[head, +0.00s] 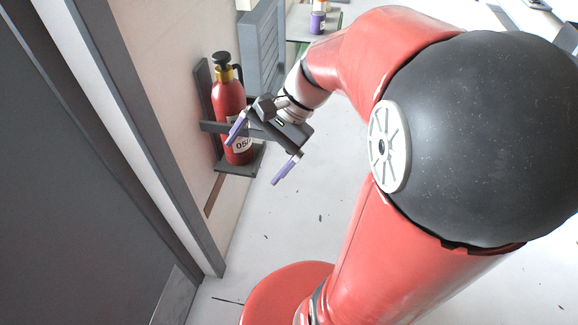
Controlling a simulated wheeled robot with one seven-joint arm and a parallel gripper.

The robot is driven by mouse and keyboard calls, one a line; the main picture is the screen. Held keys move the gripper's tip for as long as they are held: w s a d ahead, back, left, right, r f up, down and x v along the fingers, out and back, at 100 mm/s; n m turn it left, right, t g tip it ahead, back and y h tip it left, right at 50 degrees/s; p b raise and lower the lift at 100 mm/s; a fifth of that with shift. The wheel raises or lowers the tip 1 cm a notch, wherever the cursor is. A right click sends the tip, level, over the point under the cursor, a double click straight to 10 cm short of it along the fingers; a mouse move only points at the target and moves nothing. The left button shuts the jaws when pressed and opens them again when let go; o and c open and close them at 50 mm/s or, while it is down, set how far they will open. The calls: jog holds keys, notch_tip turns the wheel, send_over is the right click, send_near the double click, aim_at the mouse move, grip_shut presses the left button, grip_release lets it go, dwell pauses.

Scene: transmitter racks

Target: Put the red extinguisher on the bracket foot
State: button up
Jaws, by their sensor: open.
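The red extinguisher (229,101) has a black top and a yellow collar. It stands upright against the wall bracket (202,92), with its base at the dark bracket foot (247,168). A dark bar crosses in front of its body. My gripper (257,158) is open, with purple fingertips spread wide. In the picture the left finger overlaps the extinguisher's front and the right finger is clear of it over the floor. Nothing is held between the fingers. I cannot tell whether the left finger touches the extinguisher.
A grey louvred cabinet (264,48) stands behind the extinguisher. A shelf (299,25) beyond holds a purple-labelled container (318,22). A dark door (75,170) and its frame fill the left side. The pale floor (290,220) below the bracket is largely clear.

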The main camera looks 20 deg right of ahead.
jog(key=s+d+r+n+t+h, duration=0.2)
jog(key=s+n+t+h, duration=0.3)
jog(key=n, duration=0.5)
jog(key=s+r+h, duration=0.1)
jog(key=s+h, duration=0.1)
jog(key=s, duration=0.1)
jog(key=shift+s+d+h, duration=0.3)
jog(key=shift+d, duration=0.05)
jog(key=shift+r+p, duration=0.7)
jog(key=shift+p, duration=0.05)
